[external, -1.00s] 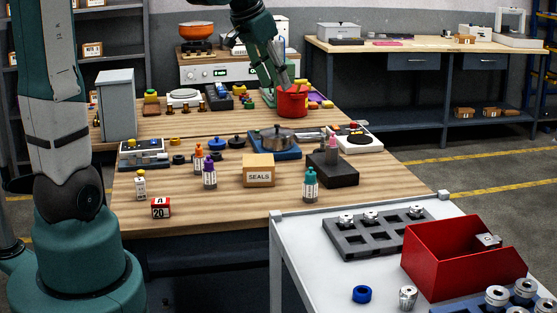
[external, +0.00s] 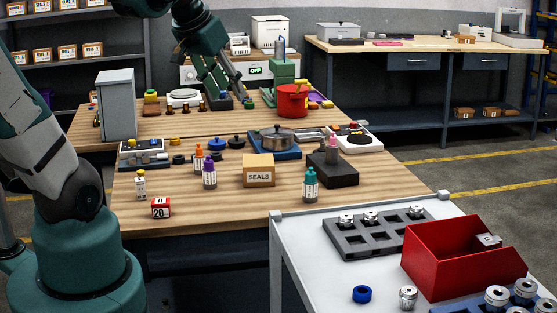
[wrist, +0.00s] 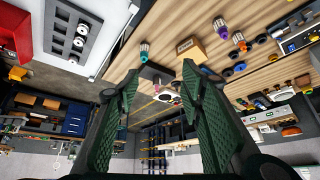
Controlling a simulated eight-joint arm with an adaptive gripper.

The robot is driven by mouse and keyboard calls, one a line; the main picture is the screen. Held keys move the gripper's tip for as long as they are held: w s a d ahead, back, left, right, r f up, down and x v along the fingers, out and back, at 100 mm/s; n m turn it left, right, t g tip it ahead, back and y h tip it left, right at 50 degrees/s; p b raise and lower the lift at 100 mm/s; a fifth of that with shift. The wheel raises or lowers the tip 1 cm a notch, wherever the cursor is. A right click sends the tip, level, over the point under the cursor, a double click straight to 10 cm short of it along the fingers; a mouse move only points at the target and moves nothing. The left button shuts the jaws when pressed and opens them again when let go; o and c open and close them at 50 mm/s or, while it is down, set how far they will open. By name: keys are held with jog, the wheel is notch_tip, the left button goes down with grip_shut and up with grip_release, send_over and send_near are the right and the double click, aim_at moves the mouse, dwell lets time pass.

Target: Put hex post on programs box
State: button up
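My gripper (external: 232,96) is over the back part of the wooden table, left of the red pot (external: 292,101). In the wrist view my gripper (wrist: 160,80) has its two green fingers wide apart with nothing between them. I cannot tell for sure which thing is the hex post; a small silver post-like part (external: 408,297) stands on the white cart, and silver parts sit in the grey tray (external: 345,241). No label reading "programs" is legible. A cardboard box (external: 258,171) reads SEALS; small labelled boxes (external: 68,53) on the back-left shelf are too small to read.
A red bin (external: 440,263) and a blue ring (external: 362,294) are on the cart. Bottles, a dark block (external: 333,170) and a grey cabinet (external: 117,105) crowd the table. A green press (external: 283,70) rises beside the pot. The table's front right is clear.

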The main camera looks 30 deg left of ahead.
jog(key=s+a+f+n, duration=0.1)
jog(key=s+f, duration=0.2)
jog(key=s, duration=0.5)
jog(key=shift+s+f+n+t+y, duration=0.15)
jog(key=shift+s+n+t+y, duration=0.15)
jog(key=shift+s+t, duration=0.1)
